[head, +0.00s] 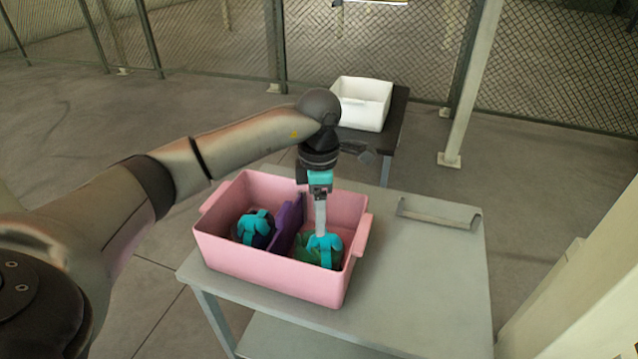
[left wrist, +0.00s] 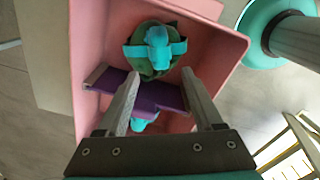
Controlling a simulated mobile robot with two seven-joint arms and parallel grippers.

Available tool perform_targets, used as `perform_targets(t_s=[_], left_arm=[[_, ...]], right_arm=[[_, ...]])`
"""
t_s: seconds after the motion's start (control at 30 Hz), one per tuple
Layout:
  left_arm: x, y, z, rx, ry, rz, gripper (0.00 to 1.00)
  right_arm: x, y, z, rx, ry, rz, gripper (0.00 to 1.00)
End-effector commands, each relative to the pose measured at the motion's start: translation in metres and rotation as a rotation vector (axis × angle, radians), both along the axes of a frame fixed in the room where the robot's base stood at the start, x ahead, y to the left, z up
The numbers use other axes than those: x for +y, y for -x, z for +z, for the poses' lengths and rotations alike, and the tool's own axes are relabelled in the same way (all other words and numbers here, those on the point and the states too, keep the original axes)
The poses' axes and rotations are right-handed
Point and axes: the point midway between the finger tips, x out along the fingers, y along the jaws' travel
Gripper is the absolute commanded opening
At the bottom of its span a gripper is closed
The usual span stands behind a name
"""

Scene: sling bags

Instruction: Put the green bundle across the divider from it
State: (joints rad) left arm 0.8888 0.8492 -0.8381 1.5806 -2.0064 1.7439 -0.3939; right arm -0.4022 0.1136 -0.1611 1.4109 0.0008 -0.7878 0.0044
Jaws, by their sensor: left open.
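A pink bin (head: 262,271) is split by a purple divider (head: 287,224). The green bundle (head: 309,248), with a teal strap, lies in the right compartment in the head view. A dark blue bundle (head: 256,229) with a teal strap lies in the left compartment. My left gripper (head: 320,229) reaches down into the right compartment, over the green bundle. In the left wrist view the green bundle (left wrist: 147,68) lies just beyond the spread, empty fingers (left wrist: 160,74). The purple divider (left wrist: 158,97) passes below the fingers, and the dark bundle is mostly hidden. My right gripper is out of view.
The bin stands on a grey table (head: 430,280). A metal bracket (head: 438,214) lies at the table's back right; the tabletop right of the bin is clear. A white bin (head: 362,104) stands on a dark table behind, before a mesh fence.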

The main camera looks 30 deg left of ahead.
Motion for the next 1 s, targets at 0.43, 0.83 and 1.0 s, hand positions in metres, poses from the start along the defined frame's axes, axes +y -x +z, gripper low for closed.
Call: perform_targets(t_s=[0.43,0.83,1.0], left_arm=[[0.0,0.0,0.052,-0.001,0.001,0.0,0.68],[0.0,0.0,0.057,-0.001,0.001,0.0,0.68],[-0.002,0.0,0.056,-0.001,0.007,-0.002,0.68]], right_arm=[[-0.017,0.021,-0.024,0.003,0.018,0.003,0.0],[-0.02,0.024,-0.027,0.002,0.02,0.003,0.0],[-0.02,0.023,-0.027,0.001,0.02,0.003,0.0]])
